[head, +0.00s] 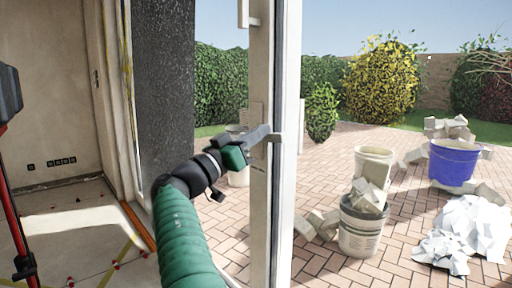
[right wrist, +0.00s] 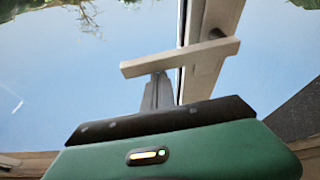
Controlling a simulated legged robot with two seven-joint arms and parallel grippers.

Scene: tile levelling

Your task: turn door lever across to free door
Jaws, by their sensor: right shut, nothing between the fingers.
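The door (head: 284,220) is a tall pale frame with glass, standing upright in the middle of the head view. Its lever (right wrist: 195,54) is a pale flat bar on a short stem, and it lies nearly level across the right wrist view. In the head view only a short piece of the lever (head: 275,137) shows beyond my gripper. My right gripper (head: 262,134) is shut and empty at the lever. In the right wrist view its fingertips (right wrist: 158,80) meet or nearly meet the bar's lower edge, left of the stem; contact is unclear. My left gripper is out of view.
A second pale handle (head: 246,14) sits higher up. Outside are a blue bucket (head: 455,163), a grey bucket (head: 361,228) with rubble and a white rubble heap (head: 463,232) on brick paving. A red pole (head: 17,210) stands at the left. Grey tile floor (head: 75,228) lies inside.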

